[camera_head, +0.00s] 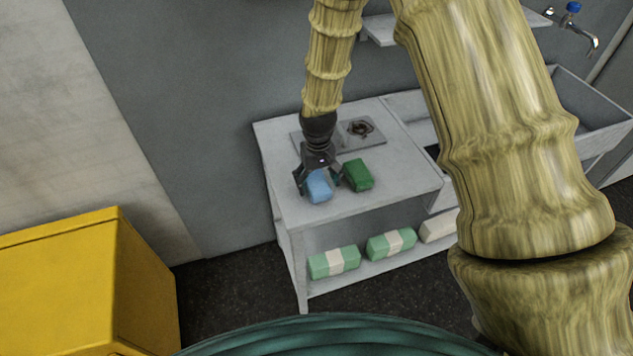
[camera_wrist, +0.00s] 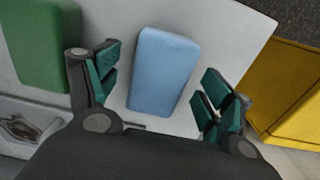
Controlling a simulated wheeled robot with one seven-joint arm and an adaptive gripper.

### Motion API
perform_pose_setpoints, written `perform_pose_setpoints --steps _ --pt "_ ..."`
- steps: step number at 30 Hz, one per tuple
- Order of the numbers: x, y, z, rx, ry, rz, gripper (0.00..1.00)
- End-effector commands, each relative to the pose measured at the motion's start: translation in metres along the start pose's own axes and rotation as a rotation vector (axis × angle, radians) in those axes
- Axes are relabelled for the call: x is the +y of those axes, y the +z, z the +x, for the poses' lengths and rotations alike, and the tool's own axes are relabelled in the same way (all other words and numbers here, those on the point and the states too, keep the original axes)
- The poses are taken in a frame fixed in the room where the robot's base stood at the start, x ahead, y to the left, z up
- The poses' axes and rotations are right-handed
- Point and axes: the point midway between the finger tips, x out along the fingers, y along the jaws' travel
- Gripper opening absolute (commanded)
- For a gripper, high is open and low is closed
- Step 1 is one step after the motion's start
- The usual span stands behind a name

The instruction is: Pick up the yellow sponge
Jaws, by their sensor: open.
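No yellow sponge shows in either view. A light blue sponge-like block (camera_head: 318,187) lies on the grey counter, and a dark green one (camera_head: 358,174) lies to its right. My gripper (camera_head: 318,181) is open over the blue block. In the wrist view the blue block (camera_wrist: 163,70) sits between the spread fingers (camera_wrist: 158,90), with a gap on both sides. The green block (camera_wrist: 40,45) shows at the upper left there, outside the left finger.
The counter (camera_head: 385,200) has a plate with a round drain-like fitting (camera_head: 360,129) behind the blocks. Wrapped green packs (camera_head: 335,261) lie on the lower shelf. A sink (camera_head: 590,110) with a tap stands at right. A yellow box (camera_head: 60,285) stands at lower left.

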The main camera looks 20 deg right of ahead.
Motion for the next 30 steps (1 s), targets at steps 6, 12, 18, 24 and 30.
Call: perform_pose_setpoints --steps 6,12,18,24,30 --pt "0.0 0.001 0.014 -0.001 0.0 0.0 0.8" --pt "0.0 0.0 0.017 0.001 0.0 0.0 0.8" --pt "0.0 0.0 0.017 0.001 0.0 0.0 0.66" --pt "0.0 0.0 0.017 0.0 0.0 0.0 0.39" --pt "0.0 0.0 0.017 0.001 0.0 0.0 0.35"
